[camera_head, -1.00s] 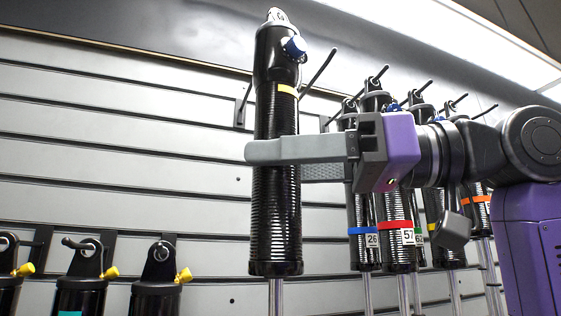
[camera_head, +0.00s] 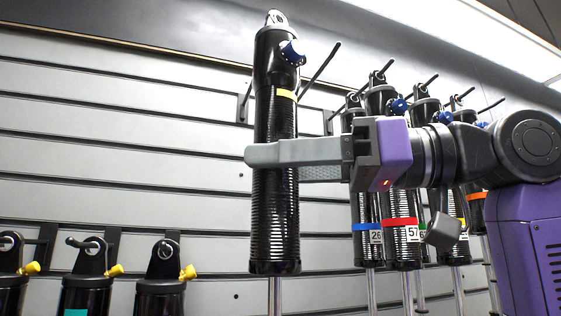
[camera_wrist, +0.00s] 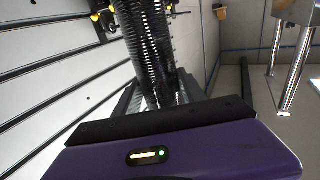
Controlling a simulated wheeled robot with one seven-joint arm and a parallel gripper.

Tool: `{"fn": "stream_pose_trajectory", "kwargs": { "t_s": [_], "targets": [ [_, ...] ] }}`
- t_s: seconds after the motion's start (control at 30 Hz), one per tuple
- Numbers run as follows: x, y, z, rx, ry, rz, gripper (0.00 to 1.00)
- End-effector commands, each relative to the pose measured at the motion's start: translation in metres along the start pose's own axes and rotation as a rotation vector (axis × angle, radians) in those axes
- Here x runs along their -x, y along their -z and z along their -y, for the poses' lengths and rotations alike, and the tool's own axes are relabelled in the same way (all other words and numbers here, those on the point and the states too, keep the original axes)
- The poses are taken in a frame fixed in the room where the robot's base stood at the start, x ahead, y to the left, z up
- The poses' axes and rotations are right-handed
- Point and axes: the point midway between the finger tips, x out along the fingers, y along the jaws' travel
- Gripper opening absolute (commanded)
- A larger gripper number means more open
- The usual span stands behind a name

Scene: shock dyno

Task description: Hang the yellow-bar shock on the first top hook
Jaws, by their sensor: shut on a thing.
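The yellow-bar shock (camera_head: 275,210) is black, with a coil body, a yellow band, a blue knob and a metal eyelet at its top. It is upright in the head view, with its shaft running below the frame. My gripper (camera_head: 272,153) is shut around its body below the yellow band. The shock also shows between the fingers in the wrist view (camera_wrist: 145,45).
Several shocks hang at the right, including a blue-banded one (camera_head: 366,245) and a red-banded one (camera_head: 400,250), partly behind my arm. Several shocks with yellow knobs (camera_head: 160,297) sit on lower hooks at the left. The slatted wall (camera_head: 130,165) between is mostly clear.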

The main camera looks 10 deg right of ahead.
Motion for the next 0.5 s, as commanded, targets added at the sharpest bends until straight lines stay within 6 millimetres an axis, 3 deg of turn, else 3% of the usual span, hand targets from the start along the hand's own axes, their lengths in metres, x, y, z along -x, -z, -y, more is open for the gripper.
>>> {"fn": "stream_pose_trajectory", "kwargs": {
  "t_s": [0.5],
  "targets": [
    [-0.0044,0.0028,-0.0080,0.002,0.001,-0.008,0.00]
  ]
}}
